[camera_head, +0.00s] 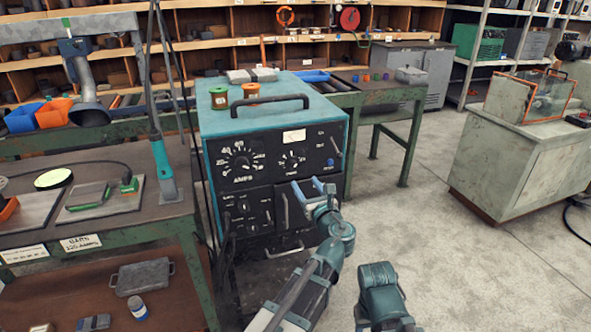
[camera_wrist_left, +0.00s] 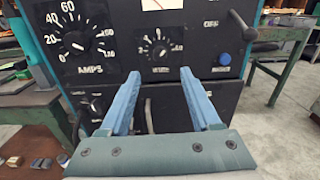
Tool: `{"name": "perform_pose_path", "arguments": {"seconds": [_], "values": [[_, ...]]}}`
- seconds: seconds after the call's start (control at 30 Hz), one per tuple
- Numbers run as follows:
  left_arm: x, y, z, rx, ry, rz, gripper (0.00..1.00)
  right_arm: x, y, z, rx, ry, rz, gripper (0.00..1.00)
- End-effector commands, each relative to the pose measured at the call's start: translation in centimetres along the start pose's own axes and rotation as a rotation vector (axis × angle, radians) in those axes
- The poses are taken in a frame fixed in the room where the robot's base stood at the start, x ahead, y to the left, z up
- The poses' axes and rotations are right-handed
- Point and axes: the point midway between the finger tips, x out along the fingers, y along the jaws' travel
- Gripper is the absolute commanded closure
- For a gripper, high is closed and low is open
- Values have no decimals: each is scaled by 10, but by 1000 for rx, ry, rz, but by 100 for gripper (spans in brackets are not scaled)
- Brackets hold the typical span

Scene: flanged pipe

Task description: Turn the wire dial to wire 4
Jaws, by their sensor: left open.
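The wire dial (camera_head: 292,161) is the smaller dial on the black front of the teal welding machine (camera_head: 272,130). My left gripper (camera_head: 310,186) is open and empty, in front of the panel and below the dial in the picture. In the left wrist view its two blue fingers (camera_wrist_left: 160,74) point at the panel, apart, with the dial above and between their tips. My right gripper is not in view.
The larger amps dial (camera_head: 239,162) is left of the wire dial. A blue button (camera_wrist_left: 225,59) and a dark lever (camera_wrist_left: 243,26) are to its right. A green workbench (camera_head: 100,225) stands left of the machine. The floor (camera_head: 420,260) to the right is clear.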

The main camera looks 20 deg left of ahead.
Motion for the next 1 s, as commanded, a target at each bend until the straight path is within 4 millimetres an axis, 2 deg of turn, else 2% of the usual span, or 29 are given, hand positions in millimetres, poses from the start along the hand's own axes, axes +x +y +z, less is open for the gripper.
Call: {"name": "perform_pose_path", "arguments": {"seconds": [0.03, 0.1, 0.4, 0.6, 0.97, 1.0], "values": [[15, -1, 0, -1, 0, 3, 36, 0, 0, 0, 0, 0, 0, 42], [30, -2, 0, -1, 0, 4, 36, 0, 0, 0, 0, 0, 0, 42], [80, -1, 0, -2, 1, 2, 36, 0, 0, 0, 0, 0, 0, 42], [95, 0, 0, -2, 1, 1, 36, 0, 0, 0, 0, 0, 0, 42], [98, 0, 0, -2, 1, 0, 36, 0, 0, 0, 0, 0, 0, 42], [98, 0, 0, -2, 1, 0, 42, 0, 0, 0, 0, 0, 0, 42]]}}
